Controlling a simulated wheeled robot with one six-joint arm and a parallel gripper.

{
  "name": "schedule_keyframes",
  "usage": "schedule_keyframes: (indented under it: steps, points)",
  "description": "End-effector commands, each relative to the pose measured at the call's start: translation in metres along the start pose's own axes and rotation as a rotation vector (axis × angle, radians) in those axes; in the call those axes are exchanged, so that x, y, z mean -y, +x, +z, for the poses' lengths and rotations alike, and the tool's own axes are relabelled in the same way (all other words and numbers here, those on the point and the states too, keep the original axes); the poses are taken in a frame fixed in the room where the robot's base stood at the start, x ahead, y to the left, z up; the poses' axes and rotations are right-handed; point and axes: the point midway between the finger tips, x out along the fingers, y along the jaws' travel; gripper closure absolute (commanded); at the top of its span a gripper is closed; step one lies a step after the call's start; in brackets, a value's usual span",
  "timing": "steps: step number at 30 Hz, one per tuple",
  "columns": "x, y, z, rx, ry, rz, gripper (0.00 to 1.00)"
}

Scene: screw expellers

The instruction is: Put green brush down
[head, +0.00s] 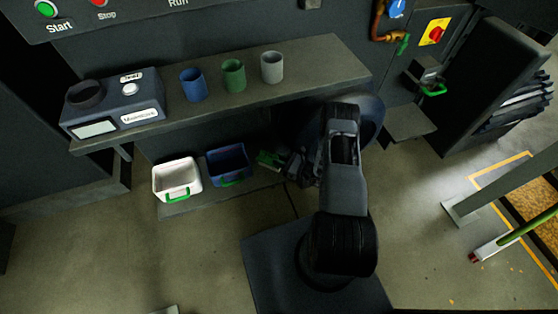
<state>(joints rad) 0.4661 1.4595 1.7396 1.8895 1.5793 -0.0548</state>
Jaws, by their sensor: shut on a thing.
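My gripper (284,161) is low, just under the front edge of the shelf, and reaches to the left. Much of the brush and the fingers are dark, small and partly hidden by my arm.
A white bin (166,183) and a blue bin (228,157) with green handles stand left on the ledge. The shelf (320,66) above holds blue (193,84), green (233,75) and grey (271,67) cups and a moisture meter (112,104). A green-handled tool (515,232) is at right.

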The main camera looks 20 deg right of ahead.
Motion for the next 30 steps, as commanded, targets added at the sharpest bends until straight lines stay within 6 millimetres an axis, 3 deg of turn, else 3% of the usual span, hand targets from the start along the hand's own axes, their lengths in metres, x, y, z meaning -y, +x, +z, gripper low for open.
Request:
schedule_keyframes:
  steps: [4,5,12,22,30]
  points:
    - [0.0,0.0,-0.004,0.0,0.0,0.0,1.0]
    - [0.0,0.0,-0.003,0.0,0.0,0.0,0.8]
    - [0.0,0.0,-0.003,0.0,0.0,0.0,0.57]
    - [0.0,0.0,0.003,0.0,0.0,0.0,0.56]
    - [0.002,-0.046,0.001,-0.001,0.002,-0.008,0.56]
